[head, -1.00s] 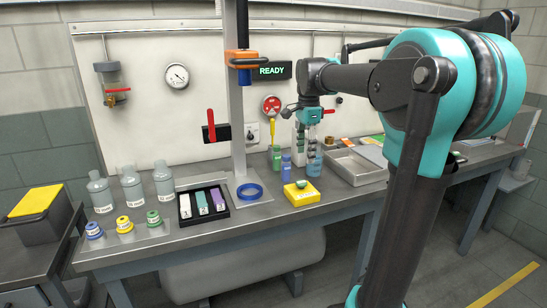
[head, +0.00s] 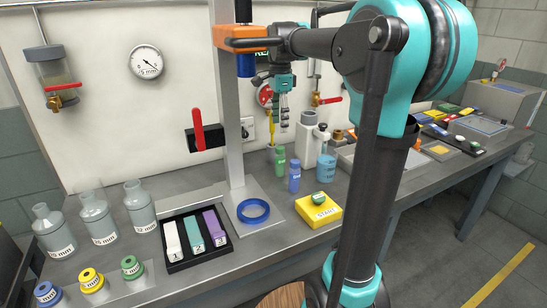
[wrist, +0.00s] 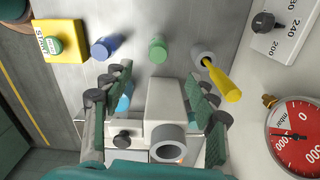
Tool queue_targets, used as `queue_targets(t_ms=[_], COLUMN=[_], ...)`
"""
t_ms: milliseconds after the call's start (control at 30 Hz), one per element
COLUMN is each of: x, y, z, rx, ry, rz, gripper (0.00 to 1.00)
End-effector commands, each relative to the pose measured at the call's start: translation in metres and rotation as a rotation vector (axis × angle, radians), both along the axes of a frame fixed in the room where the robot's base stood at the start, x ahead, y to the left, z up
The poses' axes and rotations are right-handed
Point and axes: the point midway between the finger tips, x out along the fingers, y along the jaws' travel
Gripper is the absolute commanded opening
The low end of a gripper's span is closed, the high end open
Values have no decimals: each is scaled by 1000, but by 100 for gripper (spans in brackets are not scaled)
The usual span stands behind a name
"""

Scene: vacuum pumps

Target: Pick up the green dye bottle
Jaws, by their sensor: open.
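The green dye bottle (head: 280,163) stands upright on the bench, just left of a blue bottle (head: 294,176). In the wrist view its round top (wrist: 157,50) shows ahead of the fingers, near the middle. My gripper (head: 284,118) hangs fingers down above the bench, its tips higher than the green bottle and apart from it. In the wrist view my gripper (wrist: 160,85) is open, with no object held between its fingers.
A grey-white pump unit (head: 309,140) and a teal flask (head: 326,166) stand close on the right. A yellow-handled tool (wrist: 222,82) stands in a cup beside the green bottle. A yellow START box (head: 318,210) sits in front. The post (head: 228,120) rises to the left.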

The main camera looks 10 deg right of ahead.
Motion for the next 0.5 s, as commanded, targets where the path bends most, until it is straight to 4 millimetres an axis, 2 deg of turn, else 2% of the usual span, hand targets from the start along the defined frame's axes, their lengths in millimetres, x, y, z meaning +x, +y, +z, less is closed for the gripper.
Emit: queue_targets(t_ms=[167, 500], x=[0, 0], y=[0, 0], z=[-24, -90], rx=[0, 0], ry=[0, 0], rz=[0, 0], gripper=[58, 58])
